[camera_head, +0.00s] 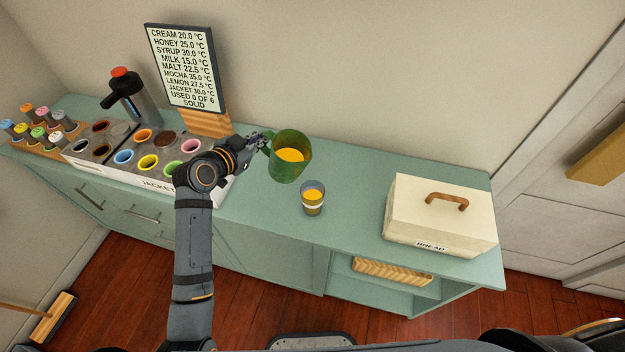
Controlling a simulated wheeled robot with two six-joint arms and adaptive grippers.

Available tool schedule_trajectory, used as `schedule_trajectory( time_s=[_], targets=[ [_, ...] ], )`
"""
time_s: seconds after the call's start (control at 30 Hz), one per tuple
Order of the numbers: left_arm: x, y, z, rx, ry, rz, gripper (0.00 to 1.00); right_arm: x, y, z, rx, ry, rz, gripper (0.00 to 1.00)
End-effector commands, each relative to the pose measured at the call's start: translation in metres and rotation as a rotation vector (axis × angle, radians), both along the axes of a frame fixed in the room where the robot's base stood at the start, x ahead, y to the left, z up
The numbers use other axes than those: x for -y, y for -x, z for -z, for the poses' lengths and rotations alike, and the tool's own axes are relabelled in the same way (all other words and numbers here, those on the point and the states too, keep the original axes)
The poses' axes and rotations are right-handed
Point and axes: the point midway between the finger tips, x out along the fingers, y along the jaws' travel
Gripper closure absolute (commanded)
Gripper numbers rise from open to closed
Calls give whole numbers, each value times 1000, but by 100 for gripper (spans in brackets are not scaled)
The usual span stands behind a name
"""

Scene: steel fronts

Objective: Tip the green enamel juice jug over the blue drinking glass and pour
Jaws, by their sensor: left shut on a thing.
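The green enamel jug (276,170) is up behind and slightly left of the drinking glass, with orange juice (290,155) visible inside its open mouth. My left gripper (262,144) is shut on the jug at its left side, where the handle is mostly hidden by the fingers. I cannot tell how far the jug is tilted, and no stream of juice shows. The bluish drinking glass (313,209) stands upright on the green counter (345,235), with orange liquid in it and a pale band around it. My right gripper is not in view.
A cream bread box (430,222) stands to the right. A tub rack (144,168), a pump flask (135,98) and a sign board (184,65) stand to the left. Counter between glass and bread box is clear.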

Motion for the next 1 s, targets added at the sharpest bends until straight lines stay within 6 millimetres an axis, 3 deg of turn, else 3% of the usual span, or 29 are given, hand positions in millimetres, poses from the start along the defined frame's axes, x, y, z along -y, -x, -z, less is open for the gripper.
schedule_trajectory(
  time_s=[0.07, 0.3, 0.63, 1.0],
  targets=[
    [-1, -2, -1, -51, 72, -1, 100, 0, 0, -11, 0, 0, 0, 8],
    [0, -1, 1, -54, 85, 0, 100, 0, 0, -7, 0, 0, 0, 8],
    [0, -1, -29, -53, 83, 1, 100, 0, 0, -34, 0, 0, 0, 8],
    [0, -1, -19, -53, 83, 0, 100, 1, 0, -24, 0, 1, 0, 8]
  ],
)
